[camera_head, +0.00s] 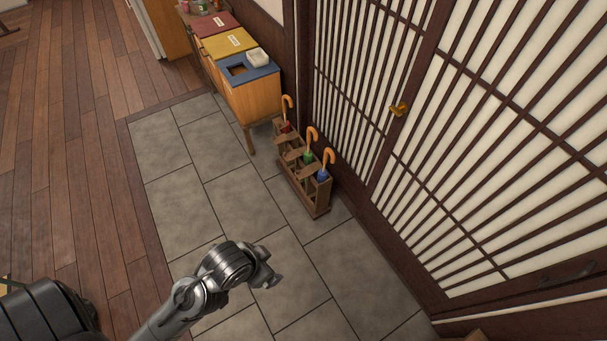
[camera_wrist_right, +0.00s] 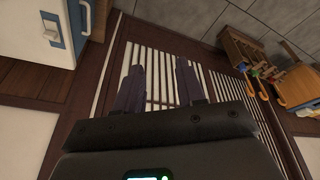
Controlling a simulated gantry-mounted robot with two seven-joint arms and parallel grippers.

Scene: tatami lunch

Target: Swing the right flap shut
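A dark-framed lattice door with pale panels fills the right of the head view. Its left panel (camera_head: 345,75) and right panel (camera_head: 500,150) meet near a brass handle (camera_head: 399,108). I cannot tell which part is the right flap or how far it is open. My left gripper (camera_head: 266,276) is over the stone floor, apart from the door; its fingers are not clear. My right gripper (camera_wrist_right: 160,82) shows only in the right wrist view, with its two dark fingers spread and nothing between them. The lattice panel (camera_wrist_right: 157,58) lies beyond them.
A wooden umbrella stand (camera_head: 318,206) with three umbrellas stands against the door's left panel. Behind it is a wooden cabinet (camera_head: 257,98) with red, yellow and blue tops. A white and blue cabinet (camera_wrist_right: 58,30) shows in the wrist view. Grey floor tiles (camera_head: 225,205) are clear left of the stand.

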